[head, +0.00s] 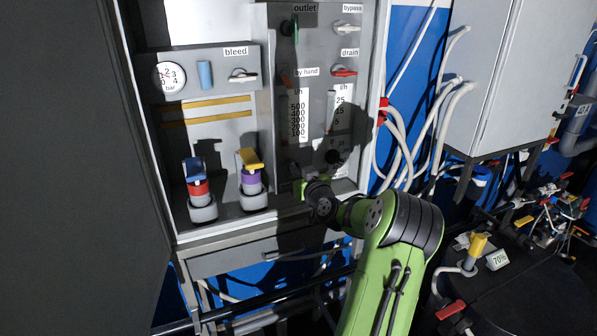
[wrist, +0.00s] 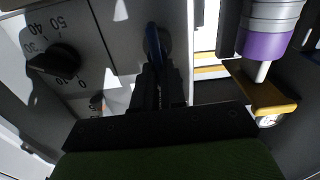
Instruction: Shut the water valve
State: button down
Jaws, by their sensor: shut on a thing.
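In the wrist view a dark blue handle (wrist: 152,42) stands out from the grey panel, and my gripper's dark fingers (wrist: 158,75) are shut on it. I take it for the water valve's handle; no label on it is readable. It lies roughly in line with the fingers. In the head view my arm reaches to the lower right of the grey cabinet panel, and my gripper (head: 306,189) is near the panel there. The arm and shadow hide the held handle in that view.
A black dial knob (wrist: 60,60) with numbers sits beside the handle. A purple-collared valve with a yellow lever (head: 250,160) and a red-collared one with a blue lever (head: 196,170) stand left of my gripper. The red drain handle (head: 344,71) is above.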

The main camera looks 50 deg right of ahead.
jog(key=shift+m, duration=0.3)
jog(key=shift+s+d+f+m, duration=0.15)
jog(key=shift+d+f+m, duration=0.1)
jog(key=shift+m, duration=2.7)
jog(key=shift+s+d+f+m, duration=0.15)
jog(key=shift+d+f+m, duration=0.15)
jog(key=shift+m, duration=2.7)
jog(key=shift+s+d+f+m, duration=0.15)
jog(key=shift+d+f+m, duration=0.1)
jog(key=shift+m, duration=2.7)
jog(key=shift+f, duration=0.1)
jog(key=c, duration=1.2)
grip_release()
jog(key=shift+s+a, duration=0.1)
jog(key=shift+s, duration=0.05)
